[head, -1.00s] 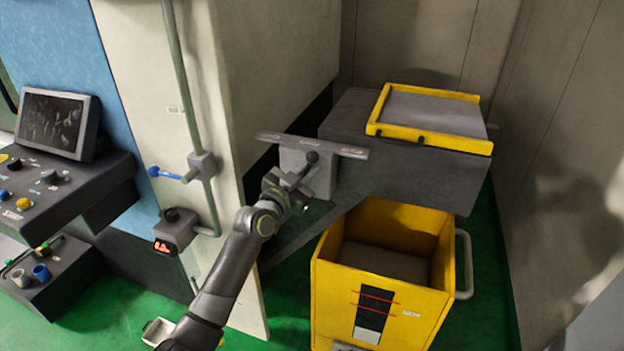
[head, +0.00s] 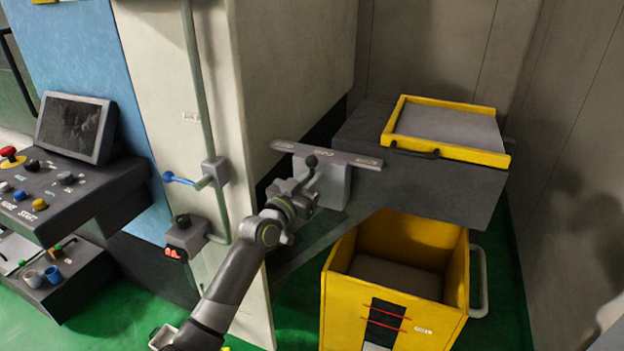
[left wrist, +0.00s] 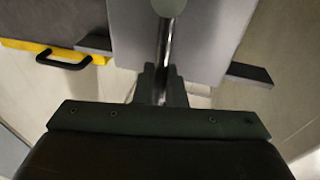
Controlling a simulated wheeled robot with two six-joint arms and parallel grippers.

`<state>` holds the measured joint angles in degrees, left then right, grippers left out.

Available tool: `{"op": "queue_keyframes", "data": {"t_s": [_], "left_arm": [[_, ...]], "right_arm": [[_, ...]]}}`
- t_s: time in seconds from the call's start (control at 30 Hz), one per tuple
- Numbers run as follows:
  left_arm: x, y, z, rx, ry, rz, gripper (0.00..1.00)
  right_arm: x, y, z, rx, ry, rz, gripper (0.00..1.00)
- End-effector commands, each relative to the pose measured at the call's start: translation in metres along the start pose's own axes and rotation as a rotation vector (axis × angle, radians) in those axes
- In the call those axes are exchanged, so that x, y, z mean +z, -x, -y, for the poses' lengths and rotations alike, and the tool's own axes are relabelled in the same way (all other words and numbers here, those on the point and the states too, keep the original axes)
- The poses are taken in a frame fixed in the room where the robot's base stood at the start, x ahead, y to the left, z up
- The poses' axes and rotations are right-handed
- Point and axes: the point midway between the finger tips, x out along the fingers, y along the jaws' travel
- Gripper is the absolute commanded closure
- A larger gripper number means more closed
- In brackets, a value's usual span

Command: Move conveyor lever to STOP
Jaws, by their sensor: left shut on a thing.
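The conveyor lever (head: 311,161) has a dark round knob and stands in front of a grey label plate (head: 345,157) on a grey box. The plate carries three small labels, too blurred to read. The knob is between the left and middle labels, nearer the middle one. My left gripper (head: 302,190) is at the lever, just below the knob. In the left wrist view, my left gripper (left wrist: 163,84) is shut on the lever's metal rod (left wrist: 164,45), with the knob (left wrist: 168,7) beyond the fingertips. My right gripper is not in view.
A dark conveyor housing (head: 440,180) with a yellow-framed lid (head: 505,158) is right of the lever. A yellow bin (head: 340,310) stands below it. A pale machine wall (head: 245,200) is close left of my arm, with a blue-handled valve (head: 180,179) and a control panel (head: 100,205) further left.

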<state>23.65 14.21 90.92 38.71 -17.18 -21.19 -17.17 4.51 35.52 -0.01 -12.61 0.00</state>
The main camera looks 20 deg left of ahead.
Motion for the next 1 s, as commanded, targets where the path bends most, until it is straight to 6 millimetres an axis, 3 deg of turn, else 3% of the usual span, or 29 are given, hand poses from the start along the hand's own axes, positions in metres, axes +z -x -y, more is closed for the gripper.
{"op": "queue_keyframes", "data": {"t_s": [0.03, 0.07, 0.2, 0.47, 0.63, 1.0], "left_arm": [[0.001, 0.000, 0.000, 0.000, -0.001, 0.002, 1.00], [0.001, 0.000, 0.000, 0.000, -0.001, 0.002, 0.88], [0.001, 0.000, 0.000, 0.000, -0.001, 0.002, 0.71], [0.000, 0.000, 0.000, 0.000, -0.002, 0.001, 0.71], [0.002, 0.011, 0.001, 0.000, -0.004, 0.002, 0.71], [0.003, 0.078, 0.001, 0.000, -0.004, 0.003, 0.71]], "right_arm": [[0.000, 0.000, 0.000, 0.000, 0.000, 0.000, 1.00], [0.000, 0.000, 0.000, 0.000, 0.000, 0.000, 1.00], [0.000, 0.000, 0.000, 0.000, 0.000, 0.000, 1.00], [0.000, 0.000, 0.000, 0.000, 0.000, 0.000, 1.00], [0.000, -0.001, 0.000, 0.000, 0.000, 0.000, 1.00], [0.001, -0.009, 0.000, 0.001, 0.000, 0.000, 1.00]]}}
